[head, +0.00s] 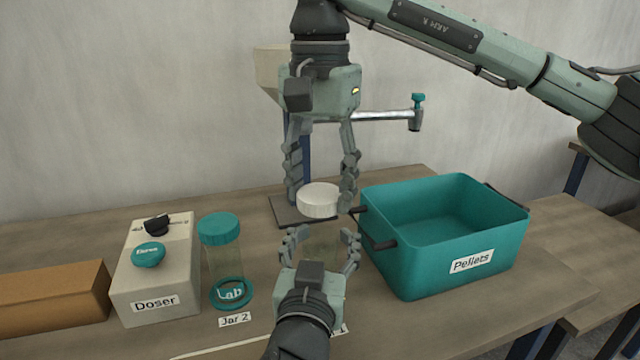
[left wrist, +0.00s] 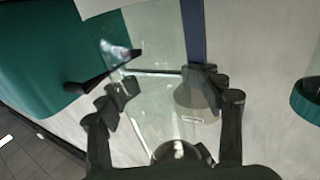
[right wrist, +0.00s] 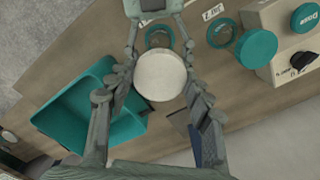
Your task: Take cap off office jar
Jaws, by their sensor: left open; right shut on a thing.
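The round white cap (head: 319,201) is between the fingers of my right gripper (head: 321,198), which is shut on it from above. The cap also shows in the right wrist view (right wrist: 160,76). My left gripper (head: 320,246) is open, its fingers on either side of the clear jar body (head: 321,246) below the cap. The jar is hard to make out, and its lower part is hidden behind the left gripper. The cap appears raised above the jar. A teal ring (right wrist: 160,36) shows at the jar's base in the right wrist view.
Jar 2 (head: 222,262), with a teal lid, stands left of the jar, then the Doser box (head: 155,280) and a brown box (head: 50,293). The teal Pellets bin (head: 400,260) is close on the right. A stand with a horizontal bar (head: 385,115) is behind.

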